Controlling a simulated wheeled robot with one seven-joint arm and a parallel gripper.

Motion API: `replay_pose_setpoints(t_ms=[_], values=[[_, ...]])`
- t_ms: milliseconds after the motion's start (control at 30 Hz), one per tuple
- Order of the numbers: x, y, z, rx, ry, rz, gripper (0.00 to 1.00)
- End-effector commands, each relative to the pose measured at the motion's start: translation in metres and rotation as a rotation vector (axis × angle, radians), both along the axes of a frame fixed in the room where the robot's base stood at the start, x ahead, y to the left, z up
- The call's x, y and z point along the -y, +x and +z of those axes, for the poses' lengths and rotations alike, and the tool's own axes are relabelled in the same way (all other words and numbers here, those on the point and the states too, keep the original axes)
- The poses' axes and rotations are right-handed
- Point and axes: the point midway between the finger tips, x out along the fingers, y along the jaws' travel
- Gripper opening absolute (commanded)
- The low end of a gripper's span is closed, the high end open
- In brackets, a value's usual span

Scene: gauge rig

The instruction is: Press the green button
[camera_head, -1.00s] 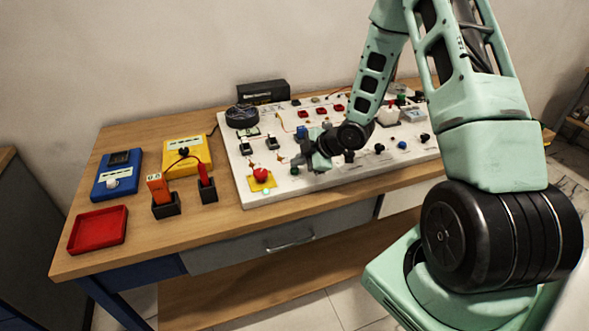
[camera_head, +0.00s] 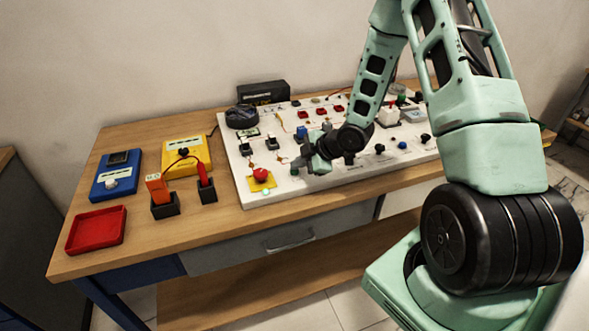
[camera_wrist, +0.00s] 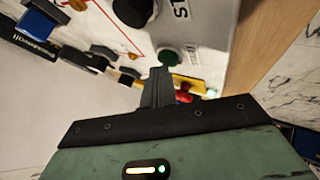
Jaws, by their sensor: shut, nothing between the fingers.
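The green button (camera_wrist: 168,57) shows in the wrist view as a small round green cap on the white panel, just beyond my fingertips. My gripper (camera_wrist: 161,72) is shut and empty, its fingers pointing at the button. I cannot tell whether the tips touch it or stop short.
A red mushroom button (camera_head: 261,175) on a yellow plate sits left of my gripper, with a pale green lamp (camera_head: 266,190) near it. Several knobs and switches crowd the panel. A red tray (camera_head: 97,230) and a blue meter (camera_head: 115,176) lie on the table's left.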

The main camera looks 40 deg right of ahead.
Motion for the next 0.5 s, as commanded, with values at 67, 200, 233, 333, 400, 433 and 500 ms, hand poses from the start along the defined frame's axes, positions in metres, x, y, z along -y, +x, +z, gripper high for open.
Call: replay_pose_setpoints(t_ms=[67, 200, 233, 333, 400, 433, 500], values=[[0.000, 0.000, 0.001, -0.001, -0.001, 0.000, 0.00], [0.000, 0.000, 0.008, -0.001, -0.001, 0.000, 0.00], [0.000, 0.000, 0.010, -0.001, -0.001, 0.000, 0.00], [0.000, 0.000, 0.016, -0.001, -0.001, 0.000, 0.00], [0.000, 0.000, 0.018, -0.001, -0.001, 0.000, 0.00], [0.000, 0.000, 0.019, -0.001, -0.001, 0.000, 0.00], [0.000, 0.000, 0.019, -0.001, 0.000, 0.001, 0.00]])
